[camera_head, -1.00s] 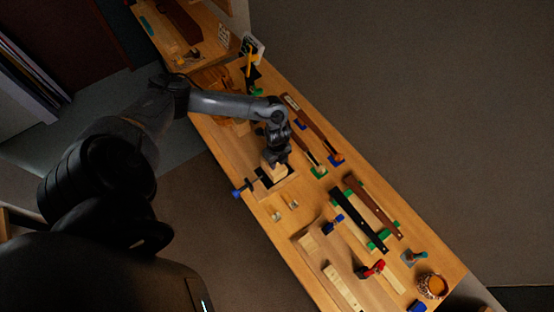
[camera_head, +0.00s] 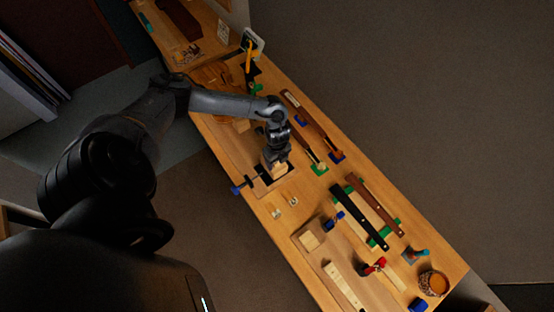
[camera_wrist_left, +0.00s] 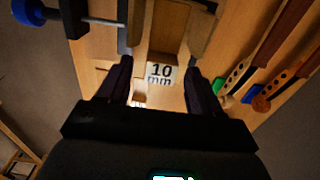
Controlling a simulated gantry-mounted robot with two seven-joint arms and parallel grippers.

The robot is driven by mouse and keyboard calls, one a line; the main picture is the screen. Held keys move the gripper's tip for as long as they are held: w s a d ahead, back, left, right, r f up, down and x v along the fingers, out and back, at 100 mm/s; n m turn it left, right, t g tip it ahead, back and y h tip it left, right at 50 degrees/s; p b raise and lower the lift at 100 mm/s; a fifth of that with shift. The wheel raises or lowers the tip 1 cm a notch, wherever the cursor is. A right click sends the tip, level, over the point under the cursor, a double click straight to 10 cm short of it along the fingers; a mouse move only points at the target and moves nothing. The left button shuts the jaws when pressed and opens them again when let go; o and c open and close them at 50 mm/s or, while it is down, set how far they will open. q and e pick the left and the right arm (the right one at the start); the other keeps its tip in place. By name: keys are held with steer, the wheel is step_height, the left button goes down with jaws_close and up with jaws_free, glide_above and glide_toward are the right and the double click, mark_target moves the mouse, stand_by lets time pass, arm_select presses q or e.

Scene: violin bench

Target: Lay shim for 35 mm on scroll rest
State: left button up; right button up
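My left gripper (camera_head: 276,158) is over the bench beside a pale wooden block (camera_head: 274,169) in a dark clamp with a blue handle (camera_head: 237,190). In the left wrist view the two dark fingers (camera_wrist_left: 160,88) stand apart. A pale piece marked "10 mm" (camera_wrist_left: 161,74) shows beyond them, with no visible finger contact. No 35 mm marking is readable, so I cannot tell which piece is that shim. I cannot clearly identify the scroll rest. Two small pale pieces (camera_head: 278,214) and (camera_head: 293,201) lie on the bench near the clamp. My right gripper is out of view.
The long bench (camera_head: 262,222) holds dark fingerboard-like strips (camera_head: 360,218) on green supports to the right. A pale square block (camera_head: 310,240), a red tool (camera_head: 373,267) and a round bowl (camera_head: 433,284) are nearer the front. Necks (camera_head: 318,125) lie behind the gripper.

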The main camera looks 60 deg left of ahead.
arm_select(q)
steer(key=shift+r, duration=0.1)
step_height(320, 180, up, 11)
stand_by(0.7)
steer(key=shift+f, duration=0.2)
